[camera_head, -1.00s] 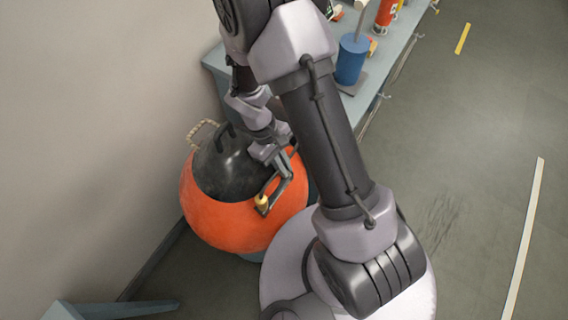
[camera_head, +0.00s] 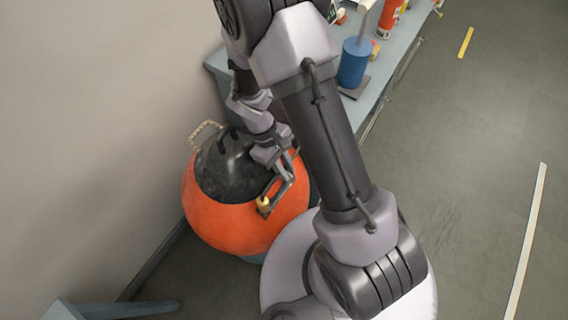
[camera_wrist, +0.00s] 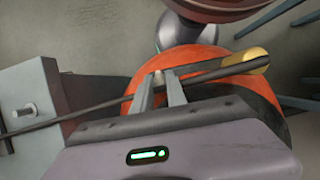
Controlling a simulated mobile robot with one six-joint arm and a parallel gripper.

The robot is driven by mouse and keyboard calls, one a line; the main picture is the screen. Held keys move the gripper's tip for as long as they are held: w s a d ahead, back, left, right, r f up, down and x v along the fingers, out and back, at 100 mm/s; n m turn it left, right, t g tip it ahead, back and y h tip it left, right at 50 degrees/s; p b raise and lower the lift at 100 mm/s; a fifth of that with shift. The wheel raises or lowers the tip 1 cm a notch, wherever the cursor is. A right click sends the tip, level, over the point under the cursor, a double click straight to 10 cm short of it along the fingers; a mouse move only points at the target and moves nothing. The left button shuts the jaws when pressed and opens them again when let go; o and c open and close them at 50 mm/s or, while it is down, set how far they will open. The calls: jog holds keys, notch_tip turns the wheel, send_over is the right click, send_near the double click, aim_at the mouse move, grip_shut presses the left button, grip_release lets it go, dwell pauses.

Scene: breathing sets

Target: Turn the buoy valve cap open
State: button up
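The orange buoy (camera_head: 235,228) with a black top (camera_head: 228,175) stands by the wall, left of my arm; its orange side also shows in the wrist view (camera_wrist: 195,55). A dark bar with a yellow end (camera_head: 263,204) lies over its near right side. In the wrist view the bar crosses just beyond my fingers, its yellow end (camera_wrist: 258,61) at upper right. My gripper (camera_wrist: 159,80) is at the buoy's upper right, its fingers a little apart, with a small pale piece between the tips. I cannot tell whether they grip it. The valve cap is not clearly distinguishable.
A rope handle (camera_head: 203,131) rises from the buoy's far left. A grey-blue bench (camera_head: 390,62) behind my arm carries a blue cylinder (camera_head: 354,62) and a red can (camera_head: 391,14). The wall (camera_head: 90,120) is close on the left. Open floor (camera_head: 475,140) lies to the right.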

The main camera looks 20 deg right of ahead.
jog(key=p+v, duration=0.5)
jog(key=v, duration=1.2)
jog(key=shift+r, duration=0.2)
